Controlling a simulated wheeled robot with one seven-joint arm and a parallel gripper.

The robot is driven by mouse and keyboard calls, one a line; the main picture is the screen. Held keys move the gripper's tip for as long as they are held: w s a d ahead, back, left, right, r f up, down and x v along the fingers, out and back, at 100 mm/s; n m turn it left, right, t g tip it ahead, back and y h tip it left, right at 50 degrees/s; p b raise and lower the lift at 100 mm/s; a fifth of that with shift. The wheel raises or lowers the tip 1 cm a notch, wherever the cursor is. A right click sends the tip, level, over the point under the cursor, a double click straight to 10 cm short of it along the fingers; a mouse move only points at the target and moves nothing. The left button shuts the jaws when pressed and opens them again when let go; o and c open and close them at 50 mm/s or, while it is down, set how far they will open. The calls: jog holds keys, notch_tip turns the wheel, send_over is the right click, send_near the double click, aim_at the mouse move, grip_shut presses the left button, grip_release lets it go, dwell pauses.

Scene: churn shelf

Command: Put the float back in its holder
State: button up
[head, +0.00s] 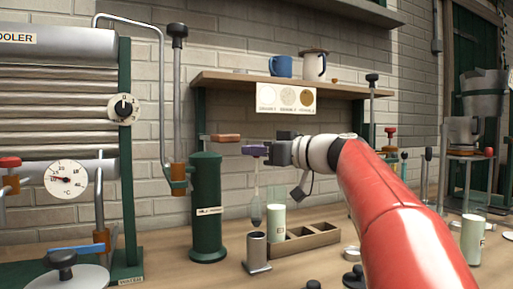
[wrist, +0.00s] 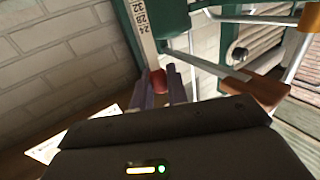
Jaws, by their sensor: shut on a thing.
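The float (head: 256,208), a clear glass piece with a thin stem and a dark weighted bulb, hangs roughly upright below my gripper (head: 257,150). My gripper is shut on its top end. In the wrist view, the purple fingertips (wrist: 160,88) close around a red knob, and the float's stem scale (wrist: 145,35) with numbers runs away from it. A metal tube on a square foot (head: 257,253), seemingly the holder, stands on the bench. The bulb hangs just above its mouth in the head view; whether it is centred over it in depth is unclear.
A pale filled glass cylinder (head: 277,223) stands close to the right of the tube. A green pump cylinder (head: 207,205) stands left. A shelf (head: 285,87) with a blue mug (head: 281,67) is above.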

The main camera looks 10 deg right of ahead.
aim_at(257, 188)
jog(key=shift+f+b, duration=4.45)
jog(key=shift+b, duration=0.1)
jog(key=o, duration=0.8)
jog(key=shift+o, duration=0.2)
